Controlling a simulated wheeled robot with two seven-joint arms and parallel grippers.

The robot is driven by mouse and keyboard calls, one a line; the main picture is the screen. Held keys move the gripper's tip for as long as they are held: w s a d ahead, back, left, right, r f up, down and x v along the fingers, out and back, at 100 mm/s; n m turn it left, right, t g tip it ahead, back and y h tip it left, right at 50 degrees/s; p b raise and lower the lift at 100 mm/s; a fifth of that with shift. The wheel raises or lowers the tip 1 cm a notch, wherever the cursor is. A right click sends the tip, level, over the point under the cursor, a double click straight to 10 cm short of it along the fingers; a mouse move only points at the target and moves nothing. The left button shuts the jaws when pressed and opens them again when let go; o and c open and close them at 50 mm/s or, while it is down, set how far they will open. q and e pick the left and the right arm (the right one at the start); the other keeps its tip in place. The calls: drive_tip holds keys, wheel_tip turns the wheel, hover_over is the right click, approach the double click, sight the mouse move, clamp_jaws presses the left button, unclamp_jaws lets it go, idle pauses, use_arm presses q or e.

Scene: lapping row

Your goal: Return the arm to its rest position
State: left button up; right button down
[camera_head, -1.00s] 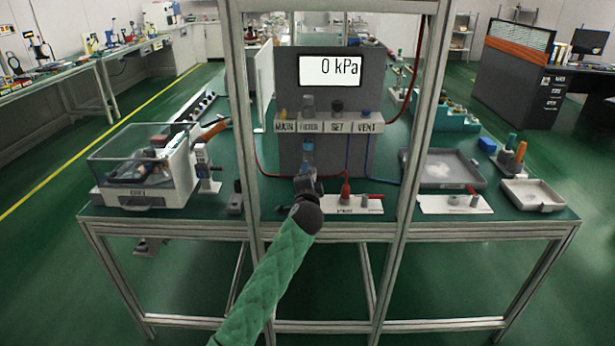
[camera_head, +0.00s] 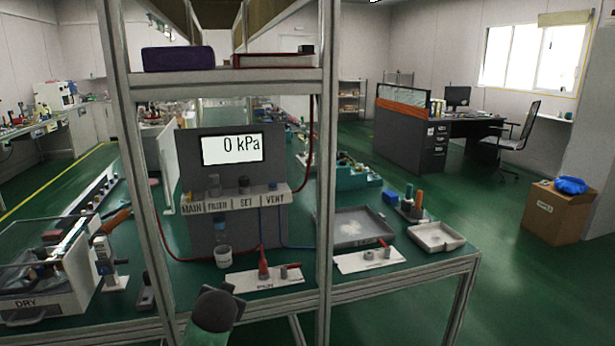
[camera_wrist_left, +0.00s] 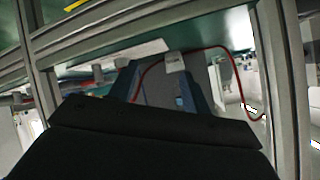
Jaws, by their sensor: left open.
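My left arm comes in at the bottom of the head view, and its dark wrist end (camera_head: 214,310) is low in front of the bench edge. Its fingers do not show clearly there. In the left wrist view my left gripper (camera_wrist_left: 162,72) is open, with blue-grey fingers apart above the dark housing and nothing visible held between them. A grey panel and a red hose (camera_wrist_left: 215,47) show behind it. My right gripper is in neither view.
A metal frame post (camera_head: 150,200) rises left of the gauge and another (camera_head: 327,150) right of it. A clear-lidded box marked DRY (camera_head: 45,285) stands at left. A grey tray (camera_head: 350,225) and a white tray (camera_head: 436,237) lie at right. Open floor is beyond the bench's right end.

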use_arm(q)
drive_tip(key=s+d+f+g+h+p, duration=0.1)
drive_tip(key=s+f, duration=0.4)
drive_tip(key=s, duration=0.9)
drive_tip(key=s+d+f+g+h+p, duration=0.1)
drive_tip(key=s+d+f+g+p, duration=0.3)
drive_tip(key=s, duration=1.1)
drive_tip(key=s+d+f+g+h+p, duration=0.2)
drive_tip(key=s+f, duration=0.5)
drive_tip(key=s, duration=0.7)
drive_tip(key=shift+s+d+f+n+g+p, duration=0.2)
drive_tip(key=shift+f+n+g+p, duration=0.25)
drive_tip(key=shift+g, duration=0.55)
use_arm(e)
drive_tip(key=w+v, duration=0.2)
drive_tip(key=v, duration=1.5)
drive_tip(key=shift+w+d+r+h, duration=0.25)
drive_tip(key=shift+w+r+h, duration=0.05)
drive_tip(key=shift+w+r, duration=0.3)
use_arm(q)
drive_tip(key=shift+r, duration=0.1)
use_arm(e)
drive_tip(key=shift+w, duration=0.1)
